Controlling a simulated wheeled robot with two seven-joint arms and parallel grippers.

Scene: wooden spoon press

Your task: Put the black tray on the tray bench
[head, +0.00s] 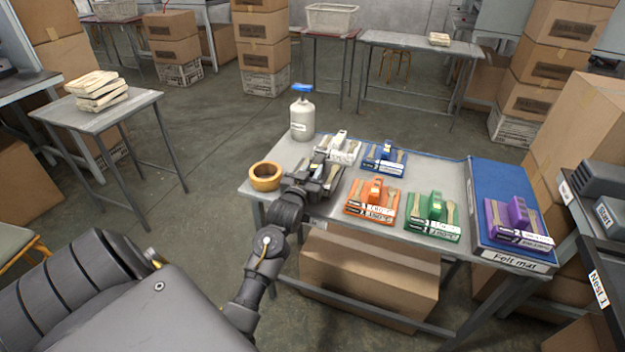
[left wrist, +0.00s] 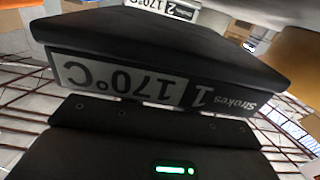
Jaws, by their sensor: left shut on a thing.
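My left gripper (head: 314,185) is at the near left part of a grey table (head: 335,213). It is shut on the black tray (head: 331,172), which is dark and partly hidden by the gripper in the head view. In the left wrist view the black tray (left wrist: 165,38) fills the upper middle, with a white label reading 170°C and Strokes 1 upside down. I cannot tell whether the tray touches the tabletop. I cannot tell which table is the tray bench. My right gripper is not in view.
White (head: 340,148), blue (head: 385,157), orange (head: 372,199) and green (head: 433,215) trays stand close by. A purple tray (head: 518,222) is on the blue felt mat (head: 483,180). A small table (head: 130,108) holds cream blocks.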

